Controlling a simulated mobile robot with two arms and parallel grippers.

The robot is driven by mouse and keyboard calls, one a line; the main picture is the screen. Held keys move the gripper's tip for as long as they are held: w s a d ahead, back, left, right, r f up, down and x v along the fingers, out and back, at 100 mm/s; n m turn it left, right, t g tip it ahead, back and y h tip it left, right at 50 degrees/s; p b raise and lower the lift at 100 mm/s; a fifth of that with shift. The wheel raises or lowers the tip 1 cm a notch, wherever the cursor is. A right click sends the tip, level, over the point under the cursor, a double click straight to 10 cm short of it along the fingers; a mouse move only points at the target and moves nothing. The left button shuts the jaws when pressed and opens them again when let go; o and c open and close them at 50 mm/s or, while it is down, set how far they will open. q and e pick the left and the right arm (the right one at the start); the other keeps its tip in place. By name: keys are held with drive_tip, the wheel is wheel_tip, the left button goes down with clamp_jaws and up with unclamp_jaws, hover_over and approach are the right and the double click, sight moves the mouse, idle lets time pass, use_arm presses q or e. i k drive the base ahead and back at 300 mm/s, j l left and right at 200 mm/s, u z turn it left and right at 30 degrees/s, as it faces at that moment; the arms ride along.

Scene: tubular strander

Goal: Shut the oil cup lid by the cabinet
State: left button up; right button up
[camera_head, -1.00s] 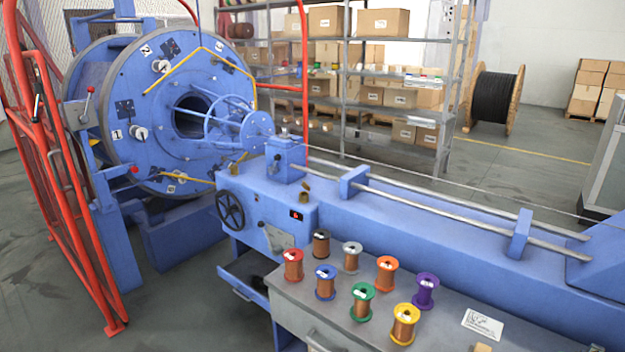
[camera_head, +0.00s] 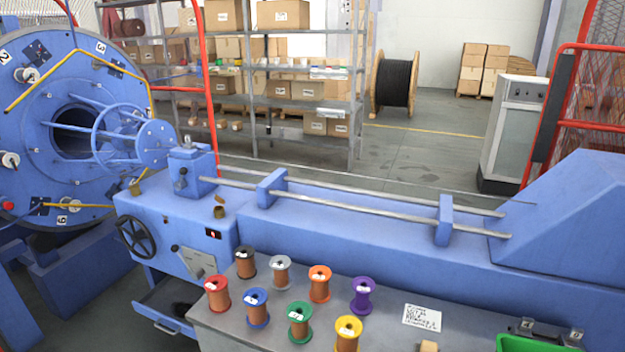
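A small brass oil cup (camera_head: 219,212) stands on top of the blue machine housing, behind the spool bench. A small brass piece just above it looks like its lid, tilted up and open, but it is too small to be sure. A second brass cup (camera_head: 135,188) sits further left on the housing, near the large drum; its lid is hard to make out. A grey cabinet (camera_head: 512,130) stands on the floor at the back right. I cannot see an oil cup right beside it. Neither of my grippers is in view.
Several coloured wire spools, including a yellow one (camera_head: 347,335), stand on the grey bench (camera_head: 400,290) in front of the machine. A green bin (camera_head: 535,343) is at the bottom right. An open drawer (camera_head: 165,315) juts out at lower left. Red fencing (camera_head: 590,100) stands at right.

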sight(220, 201)
drive_tip(key=i+j+z, duration=0.25)
drive_tip(key=j, duration=0.25)
drive_tip(key=i+j+z, duration=0.25)
drive_tip(key=j, duration=0.3)
drive_tip(key=i+j+z, duration=0.25)
drive_tip(key=j, duration=0.35)
drive_tip(key=j+z, duration=0.25)
drive_tip(key=j, duration=0.35)
drive_tip(key=j+z, duration=0.25)
drive_tip(key=j, duration=0.35)
drive_tip(key=i, duration=0.05)
